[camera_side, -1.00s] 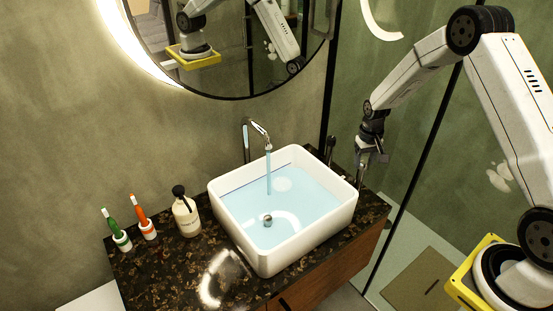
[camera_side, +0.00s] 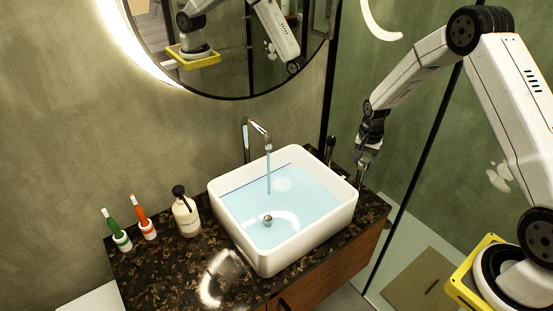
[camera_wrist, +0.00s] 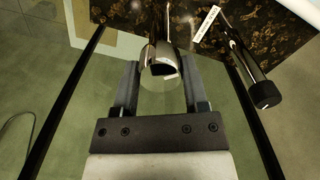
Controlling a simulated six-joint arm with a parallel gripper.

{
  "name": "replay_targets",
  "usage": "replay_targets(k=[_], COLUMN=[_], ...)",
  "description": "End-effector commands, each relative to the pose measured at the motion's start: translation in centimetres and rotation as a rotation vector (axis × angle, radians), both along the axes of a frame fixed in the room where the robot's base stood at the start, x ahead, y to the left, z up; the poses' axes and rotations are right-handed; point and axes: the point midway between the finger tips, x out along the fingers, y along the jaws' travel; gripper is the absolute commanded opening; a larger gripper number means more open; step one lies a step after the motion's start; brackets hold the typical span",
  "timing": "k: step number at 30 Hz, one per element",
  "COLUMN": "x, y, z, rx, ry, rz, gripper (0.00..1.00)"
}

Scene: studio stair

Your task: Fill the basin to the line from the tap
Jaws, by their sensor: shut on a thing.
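The white basin (camera_side: 310,238) stands on the dark speckled counter, holding pale blue water (camera_side: 300,205). A dark line (camera_side: 240,184) runs along its inner back wall, with the water surface close to it. I cannot tell if they meet. The chrome tap (camera_side: 258,129) stands behind the basin, and a blue stream (camera_side: 268,172) runs from it into the water. My gripper (camera_side: 364,168) is at the counter's right end, beside the basin. In the wrist view my gripper (camera_wrist: 160,72) is shut on a chrome handle (camera_wrist: 163,52), whose far part runs out of frame.
A second handle, chrome with a black end (camera_wrist: 250,65), stands close to the right finger; a small white label (camera_wrist: 206,22) lies between the two. A soap bottle (camera_side: 187,216) and two toothbrush cups (camera_side: 122,241) stand left of the basin. A glass panel edge (camera_side: 400,210) passes near my arm.

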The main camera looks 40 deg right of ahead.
Motion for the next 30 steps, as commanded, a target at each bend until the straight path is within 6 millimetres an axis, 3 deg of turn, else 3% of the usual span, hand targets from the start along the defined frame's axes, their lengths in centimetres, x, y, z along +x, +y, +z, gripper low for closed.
replay_targets(k=[9,22,23,24,26,30], x=[0.03,0.03,0.03,0.03,0.03,0.02], y=[-0.02,-0.02,-0.02,-0.02,-0.02,-0.01], z=[0.06,0.07,0.07,0.07,0.06,0.04], rx=[0.000,-0.001,-0.001,-0.001,-0.001,0.000], ry=[0.000,-0.001,-0.001,-0.001,-0.001,0.000], rz=[-0.122,-0.136,-0.135,-0.135,-0.135,-0.135], gripper=[0.00,0.00,0.60,0.73,0.92,0.92])
